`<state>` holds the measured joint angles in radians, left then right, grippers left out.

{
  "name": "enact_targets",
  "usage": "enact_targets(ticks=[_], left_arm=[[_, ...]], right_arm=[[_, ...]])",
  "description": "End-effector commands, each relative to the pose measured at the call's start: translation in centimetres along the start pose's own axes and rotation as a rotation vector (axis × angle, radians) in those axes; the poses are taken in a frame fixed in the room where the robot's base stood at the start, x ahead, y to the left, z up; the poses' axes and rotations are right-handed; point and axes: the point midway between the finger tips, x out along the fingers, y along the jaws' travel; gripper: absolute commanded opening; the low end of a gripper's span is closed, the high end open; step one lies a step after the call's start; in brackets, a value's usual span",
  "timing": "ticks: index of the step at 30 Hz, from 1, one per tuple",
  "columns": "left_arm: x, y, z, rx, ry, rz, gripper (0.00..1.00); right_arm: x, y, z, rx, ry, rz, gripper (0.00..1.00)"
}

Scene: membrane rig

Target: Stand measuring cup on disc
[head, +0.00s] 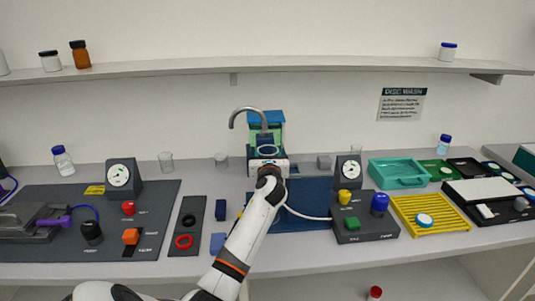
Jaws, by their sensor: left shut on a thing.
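My left arm reaches up from the bottom of the head view, with its left gripper (268,172) at the front of a white and blue rig (281,164) under a curved grey tap. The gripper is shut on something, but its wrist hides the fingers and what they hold. I cannot tell which thing is the measuring cup. My right gripper is out of view.
A dark panel with a dial (118,176) is on the left. A second dial box (348,171) with coloured knobs stands right of the rig. A teal tray (385,171) and yellow rack (408,207) lie farther right. A shelf (200,67) runs above the bench.

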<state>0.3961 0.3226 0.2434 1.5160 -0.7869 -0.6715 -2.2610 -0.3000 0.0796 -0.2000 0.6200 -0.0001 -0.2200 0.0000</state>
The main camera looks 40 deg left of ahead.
Motion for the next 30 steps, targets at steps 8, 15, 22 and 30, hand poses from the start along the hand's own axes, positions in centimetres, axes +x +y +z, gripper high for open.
enact_targets(ticks=[8,15,22,30], left_arm=[[0.0,0.0,0.3,0.001,0.000,0.001,0.28],[0.0,0.0,0.3,0.001,0.000,0.000,0.76],[-0.1,0.0,0.3,0.001,0.000,0.000,0.76],[-3.0,0.0,0.5,0.002,0.001,0.001,0.76]], right_arm=[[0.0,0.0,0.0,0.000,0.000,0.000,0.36],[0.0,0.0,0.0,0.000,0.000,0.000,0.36],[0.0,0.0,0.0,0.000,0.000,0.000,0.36],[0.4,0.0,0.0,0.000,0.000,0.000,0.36]])
